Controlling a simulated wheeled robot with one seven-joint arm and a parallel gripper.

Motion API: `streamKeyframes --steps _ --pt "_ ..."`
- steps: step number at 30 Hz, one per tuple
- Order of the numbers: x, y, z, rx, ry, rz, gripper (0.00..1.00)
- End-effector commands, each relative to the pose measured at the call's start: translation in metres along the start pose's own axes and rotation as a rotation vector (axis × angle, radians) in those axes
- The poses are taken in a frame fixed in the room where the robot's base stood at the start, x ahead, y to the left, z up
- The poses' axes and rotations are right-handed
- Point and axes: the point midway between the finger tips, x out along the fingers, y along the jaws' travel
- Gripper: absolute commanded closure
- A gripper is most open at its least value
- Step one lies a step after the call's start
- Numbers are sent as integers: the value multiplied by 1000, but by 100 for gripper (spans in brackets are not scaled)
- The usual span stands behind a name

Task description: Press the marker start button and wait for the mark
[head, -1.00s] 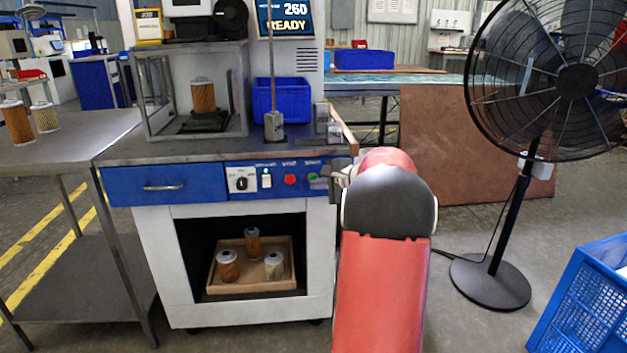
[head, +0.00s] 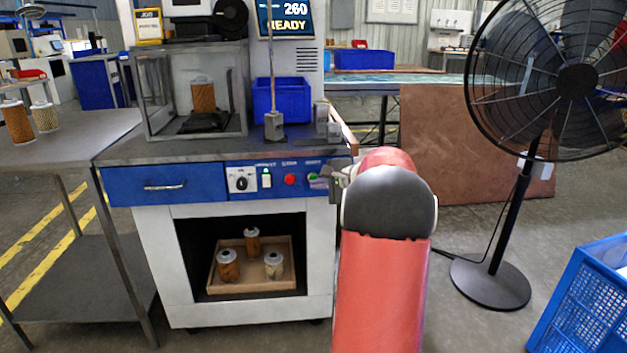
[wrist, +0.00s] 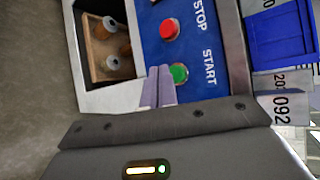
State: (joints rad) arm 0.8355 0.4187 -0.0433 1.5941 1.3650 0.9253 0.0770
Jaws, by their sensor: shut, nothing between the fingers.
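In the head view the start button (head: 313,177) is at the panel's right end, partly by my gripper. My gripper (wrist: 160,70) is shut and empty, with its fingertips just beside the green button in the wrist view; I cannot tell whether they touch it. The red stop button (wrist: 169,28) is next to it. The marker's screen (head: 287,20) reads 260 READY. A filter cartridge (head: 203,95) stands inside the marker's clear enclosure (head: 146,100).
A wooden tray (head: 262,288) with several cartridges is in the lower opening. A blue bin (head: 281,98) and a metal post (head: 273,126) stand on the top. A fan (head: 510,278) and a blue crate (head: 580,300) are at the right. A steel table (head: 62,150) is at the left.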

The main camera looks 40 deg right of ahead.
Motion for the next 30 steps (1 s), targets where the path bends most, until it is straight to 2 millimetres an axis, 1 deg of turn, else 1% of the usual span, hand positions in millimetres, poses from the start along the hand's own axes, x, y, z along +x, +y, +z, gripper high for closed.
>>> streamKeyframes --steps 14,22,30 --pt "0 0 0 0 0 0 100" --pt "6 -4 -4 0 0 1 100" --pt "6 -4 -4 0 0 0 100"
